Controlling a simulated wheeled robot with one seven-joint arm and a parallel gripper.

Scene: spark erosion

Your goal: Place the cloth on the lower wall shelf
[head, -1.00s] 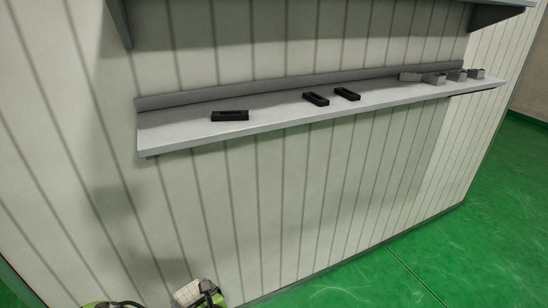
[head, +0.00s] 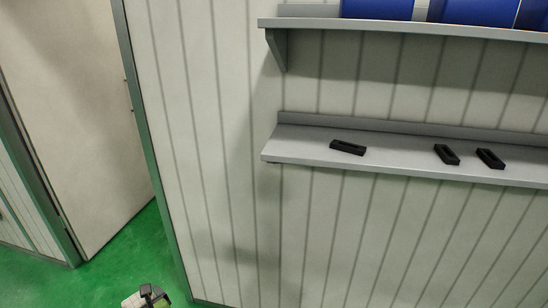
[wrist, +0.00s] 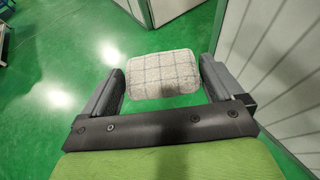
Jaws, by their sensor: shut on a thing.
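The cloth (wrist: 163,75) is a folded pale grey pad with a grid pattern. In the wrist view it sits between the two fingers of my gripper (wrist: 162,80), which is shut on it above the green floor. In the head view the cloth (head: 133,300) and my gripper (head: 150,294) show only at the bottom edge, low and left of the shelves. The lower wall shelf (head: 310,149) is a long grey ledge on the panelled wall, above and to the right of my gripper.
Several black slotted blocks lie on the lower shelf, one of them (head: 347,147) near its left end. The shelf's far left end is bare. The upper shelf (head: 400,28) holds blue bins (head: 378,8). A pale door (head: 75,110) stands at left beyond the wall's edge.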

